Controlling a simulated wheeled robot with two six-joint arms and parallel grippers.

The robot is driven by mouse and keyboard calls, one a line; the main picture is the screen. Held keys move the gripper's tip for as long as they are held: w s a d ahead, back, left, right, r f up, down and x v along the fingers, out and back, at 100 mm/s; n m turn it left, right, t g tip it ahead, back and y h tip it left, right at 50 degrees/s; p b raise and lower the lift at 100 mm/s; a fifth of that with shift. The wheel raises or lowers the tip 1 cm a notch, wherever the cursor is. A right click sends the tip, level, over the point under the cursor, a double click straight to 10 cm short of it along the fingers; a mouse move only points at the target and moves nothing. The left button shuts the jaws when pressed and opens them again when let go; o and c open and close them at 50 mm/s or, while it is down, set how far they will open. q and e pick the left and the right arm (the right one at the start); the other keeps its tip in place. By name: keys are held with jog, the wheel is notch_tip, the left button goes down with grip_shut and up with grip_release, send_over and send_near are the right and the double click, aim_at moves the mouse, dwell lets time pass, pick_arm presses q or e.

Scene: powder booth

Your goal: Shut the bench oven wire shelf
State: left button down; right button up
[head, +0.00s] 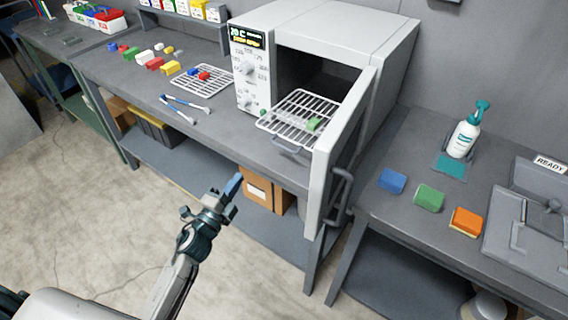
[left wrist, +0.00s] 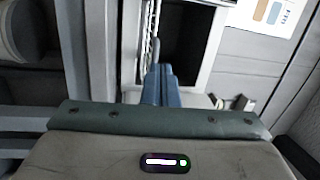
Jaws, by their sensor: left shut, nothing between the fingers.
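The bench oven (head: 395,40) stands on the grey bench with its door (head: 345,140) swung open toward the right. Its wire shelf (head: 285,122) sticks out of the dark cavity, with a small green block (head: 313,124) on it and a grey handle (head: 290,150) at its front edge. My left gripper (head: 234,184) is in front of the bench, lower left of the shelf handle and apart from it. It is shut and empty. In the left wrist view the blue fingers (left wrist: 161,86) point toward the oven opening, and the shelf (left wrist: 147,45) shows nearly edge-on. My right gripper is not in view.
The door's handle (head: 342,195) juts out at the right. A wire rack (head: 203,80), blue-tipped tongs (head: 180,108) and coloured blocks lie left of the oven. A spray bottle (head: 465,130) and three coloured blocks stand on the right bench. A cardboard box (head: 258,187) sits below the bench.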

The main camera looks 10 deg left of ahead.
pick_arm(q)
jog(key=w+d+r+m+h+p, duration=0.1)
jog(key=w+d+p, duration=0.4)
jog(key=w, duration=0.6)
jog(key=shift+d+r+m+h, duration=0.3)
jog(key=shift+d+m+h, duration=0.35)
jog(key=shift+d, duration=0.55)
jog(key=shift+w, duration=0.1)
jog(key=b, duration=0.8)
send_near(308, 118)
jog(key=x, duration=0.3)
jog(key=f+x, duration=0.1)
jog(key=x, duration=0.5)
jog(key=shift+w+d+f, duration=0.15)
jog(key=shift+w+d, duration=0.05)
jog(key=shift+w, duration=0.3)
jog(key=shift+w+r, duration=0.1)
jog(key=shift+r, duration=0.4)
